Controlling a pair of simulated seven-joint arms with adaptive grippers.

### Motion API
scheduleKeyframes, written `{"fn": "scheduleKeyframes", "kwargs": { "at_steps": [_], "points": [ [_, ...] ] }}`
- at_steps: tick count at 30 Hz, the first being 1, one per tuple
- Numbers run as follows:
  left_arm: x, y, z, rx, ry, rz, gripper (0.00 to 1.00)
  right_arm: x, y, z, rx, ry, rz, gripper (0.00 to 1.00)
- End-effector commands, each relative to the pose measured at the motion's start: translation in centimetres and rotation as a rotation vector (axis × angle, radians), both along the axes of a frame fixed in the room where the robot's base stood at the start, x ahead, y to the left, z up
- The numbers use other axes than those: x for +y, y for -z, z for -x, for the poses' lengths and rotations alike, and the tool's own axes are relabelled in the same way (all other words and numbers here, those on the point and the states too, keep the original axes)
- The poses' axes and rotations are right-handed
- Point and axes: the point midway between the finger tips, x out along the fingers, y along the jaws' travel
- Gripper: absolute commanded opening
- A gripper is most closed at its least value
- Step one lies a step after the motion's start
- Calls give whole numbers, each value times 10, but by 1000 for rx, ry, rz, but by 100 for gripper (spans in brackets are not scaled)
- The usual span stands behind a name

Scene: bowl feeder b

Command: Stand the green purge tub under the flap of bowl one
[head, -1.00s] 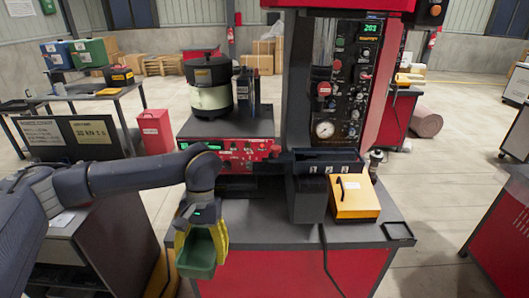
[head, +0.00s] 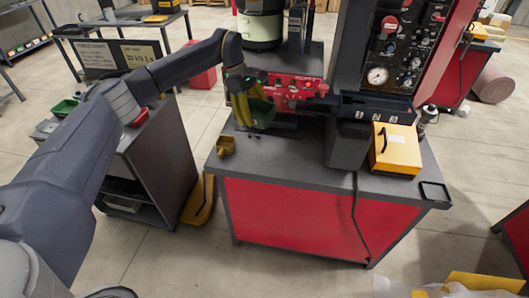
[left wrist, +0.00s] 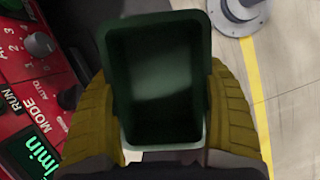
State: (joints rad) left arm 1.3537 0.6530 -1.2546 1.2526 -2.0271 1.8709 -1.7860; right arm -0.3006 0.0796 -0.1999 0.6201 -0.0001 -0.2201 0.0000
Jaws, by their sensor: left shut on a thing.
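My left gripper (head: 250,115) has yellow fingers and is shut on the green tub (head: 262,114), above the bench top, in front of the red control panel (head: 297,92). In the left wrist view the dark green tub (left wrist: 157,88) sits between both fingers, its open mouth facing the camera, and it looks empty. The cream bowl (head: 260,28) stands behind the panel, beyond the gripper, its top cut off by the frame. I cannot make out a flap on it. My right gripper is not in view.
A small yellow scoop-like piece (head: 226,146) lies on the bench's left end. A yellow-orange box (head: 394,150) and dark column stand to the right. Another green tub (head: 65,107) is on the left cabinet. The bench's front middle (head: 285,160) is clear.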

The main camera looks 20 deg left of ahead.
Motion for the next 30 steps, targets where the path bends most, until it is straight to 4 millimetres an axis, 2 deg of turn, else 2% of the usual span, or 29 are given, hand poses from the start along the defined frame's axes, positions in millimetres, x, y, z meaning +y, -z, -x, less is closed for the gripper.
{"fn": "scheduleKeyframes", "kwargs": {
  "at_steps": [6, 14, 17, 30],
  "points": [
    [11, 1, -16, 1, -206, -2, 34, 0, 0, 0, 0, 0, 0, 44],
    [10, 6, -19, 3, -289, -3, 34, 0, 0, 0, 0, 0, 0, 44],
    [9, 21, -18, 6, -297, -4, 34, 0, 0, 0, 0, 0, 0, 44],
    [9, 116, -18, 5, -298, -3, 34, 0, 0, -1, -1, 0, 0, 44]
  ]
}}
